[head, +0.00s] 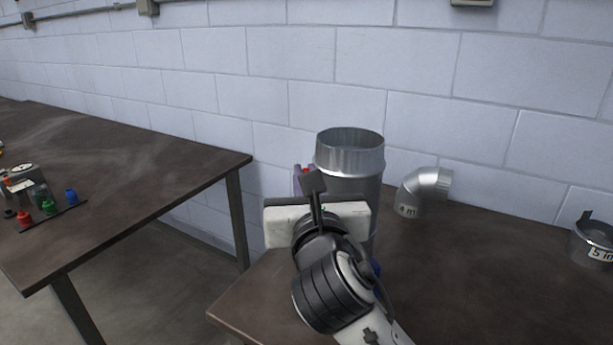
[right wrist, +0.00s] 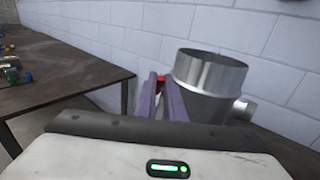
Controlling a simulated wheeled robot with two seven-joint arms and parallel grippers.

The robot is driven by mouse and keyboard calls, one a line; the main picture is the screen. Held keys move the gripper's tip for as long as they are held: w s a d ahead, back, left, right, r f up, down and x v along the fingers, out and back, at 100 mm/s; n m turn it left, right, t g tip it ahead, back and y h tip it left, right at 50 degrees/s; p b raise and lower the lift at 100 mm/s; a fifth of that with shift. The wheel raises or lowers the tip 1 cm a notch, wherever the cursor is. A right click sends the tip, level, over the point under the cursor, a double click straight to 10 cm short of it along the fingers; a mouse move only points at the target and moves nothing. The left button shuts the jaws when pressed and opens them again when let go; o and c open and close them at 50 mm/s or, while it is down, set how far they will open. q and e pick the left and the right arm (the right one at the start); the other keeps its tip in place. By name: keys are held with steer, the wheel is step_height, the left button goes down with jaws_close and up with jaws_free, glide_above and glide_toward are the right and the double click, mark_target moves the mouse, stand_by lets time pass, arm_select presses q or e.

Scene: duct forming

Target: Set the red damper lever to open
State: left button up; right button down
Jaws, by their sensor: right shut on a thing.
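A galvanized metal duct (head: 352,160) stands upright on the right-hand table, close to the wall. The red damper lever (head: 305,170) shows only as a small red patch at the duct's left side; it also shows in the right wrist view (right wrist: 160,79), at the tips of the purple fingers. My right gripper (right wrist: 161,88) is shut on the red lever beside the duct. In the head view my right gripper's body and wrist cover the lower part of the duct and most of the lever. My left gripper is not in view.
A metal elbow (head: 426,190) lies right of the duct, and a short labelled round fitting (head: 592,243) sits at the far right. Another table (head: 130,165) at left holds several small coloured parts. A gap separates the tables. The block wall is close behind.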

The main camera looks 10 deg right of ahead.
steer(key=shift+w+r+g, duration=0.45)
steer(key=shift+r+g, duration=0.1)
steer(key=shift+g, duration=0.55)
steer(key=c, duration=2.1)
jaws_free()
steer(key=shift+s, duration=0.1)
steer(key=v, duration=1)
steer(key=shift+r, duration=0.15)
